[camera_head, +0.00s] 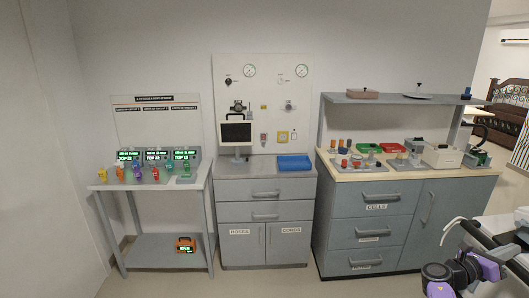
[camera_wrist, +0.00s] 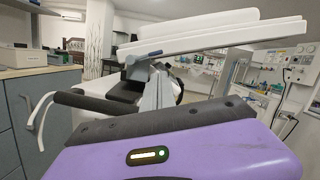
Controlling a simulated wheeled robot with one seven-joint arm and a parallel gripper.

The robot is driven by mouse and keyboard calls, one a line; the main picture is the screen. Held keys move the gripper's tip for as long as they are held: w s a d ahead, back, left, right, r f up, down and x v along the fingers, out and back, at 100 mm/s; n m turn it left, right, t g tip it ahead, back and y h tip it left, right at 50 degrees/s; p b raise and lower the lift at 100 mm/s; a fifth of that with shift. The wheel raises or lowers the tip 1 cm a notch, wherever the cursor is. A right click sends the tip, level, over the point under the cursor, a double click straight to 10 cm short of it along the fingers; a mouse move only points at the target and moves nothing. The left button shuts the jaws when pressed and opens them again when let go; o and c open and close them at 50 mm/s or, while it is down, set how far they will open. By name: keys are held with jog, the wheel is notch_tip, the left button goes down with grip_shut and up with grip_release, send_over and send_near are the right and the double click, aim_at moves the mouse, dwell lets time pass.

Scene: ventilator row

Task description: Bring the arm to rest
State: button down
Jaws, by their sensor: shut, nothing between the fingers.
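My purple-and-dark arm shows at the bottom right of the head view, folded low in front of the right-hand cabinet. Its far part runs out of the picture. I cannot make out the gripper's fingertips in either view. In the wrist view a purple housing with a small green light fills the bottom, with a dark strip along its top edge. I see nothing held.
A table with coloured items (camera_head: 148,187) stands at left. A middle cabinet (camera_head: 268,215) bears a screen (camera_head: 236,131) and blue tray (camera_head: 294,163). The right cabinet (camera_head: 372,232) stands closest to my arm. A white slab (camera_wrist: 215,40) crosses the wrist view. Floor is clear at centre.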

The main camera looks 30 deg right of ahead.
jog(key=w+a+f+m+t+y, duration=0.2)
jog(key=w+a+f+m+t, duration=0.6)
jog(key=w+t, duration=0.25)
jog(key=w+a+f+m+t+y, duration=0.2)
jog(key=w+a+m+t+y, duration=0.15)
jog(key=a, duration=0.85)
jog(key=w+a+f+m+t+y, duration=0.25)
jog(key=a+t, duration=0.25)
jog(key=a, duration=0.7)
jog(key=s+a+r+m+t+y, duration=0.2)
jog(key=s+a+r, duration=0.1)
jog(key=a, duration=0.7)
jog(key=s+a+r+m+t+y, duration=0.2)
jog(key=s+a+r+t, duration=0.1)
jog(key=a, duration=0.8)
jog(key=s+a+r+y, duration=0.3)
jog(key=s+a, duration=0.4)
jog(key=s, duration=0.1)
jog(key=s+a+r+g+y, duration=0.1)
jog(key=s+a+r+y, duration=0.2)
jog(key=s+a, duration=0.4)
jog(key=shift+s+y, duration=0.5)
jog(key=shift+s, duration=0.2)
